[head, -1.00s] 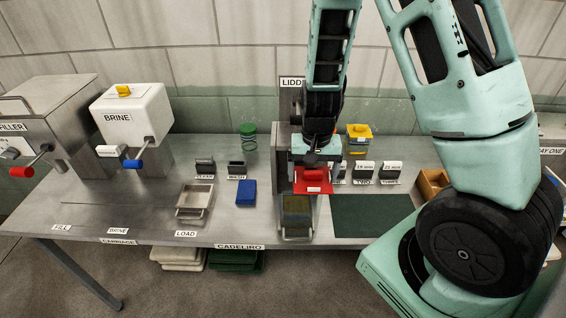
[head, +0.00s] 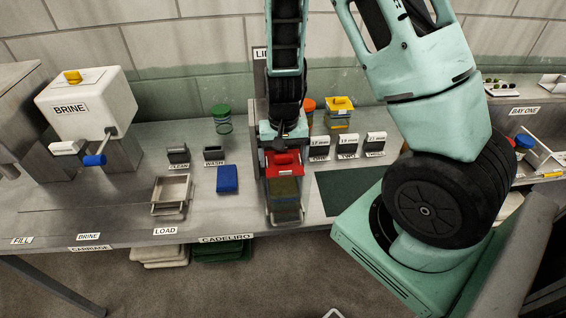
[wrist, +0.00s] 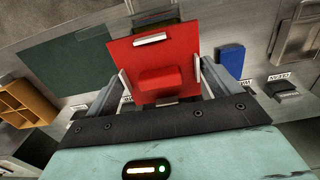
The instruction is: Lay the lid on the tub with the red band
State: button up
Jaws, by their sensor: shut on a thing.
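A red lid (head: 283,164) with a raised block grip is in my gripper (head: 283,150). A tub (head: 285,188) with olive-brown contents stands in the metal bay under the sign starting "LI". The lid is at the tub's back edge in the head view and hides part of it. I cannot tell whether they touch. No red band shows on this tub; its sides are mostly hidden.
A blue block (head: 228,180) and a metal tray (head: 171,208) stand to the left. A dark green mat (head: 345,190) lies to the right.

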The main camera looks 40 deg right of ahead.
jog(key=shift+f+b, duration=2.5)
jog(key=shift+f, duration=0.65)
jog(key=shift+f, duration=0.25)
jog(key=o, duration=0.7)
jog(key=shift+r, duration=0.2)
jog(key=shift+r+p, duration=2.95)
jog(key=shift+r, duration=0.4)
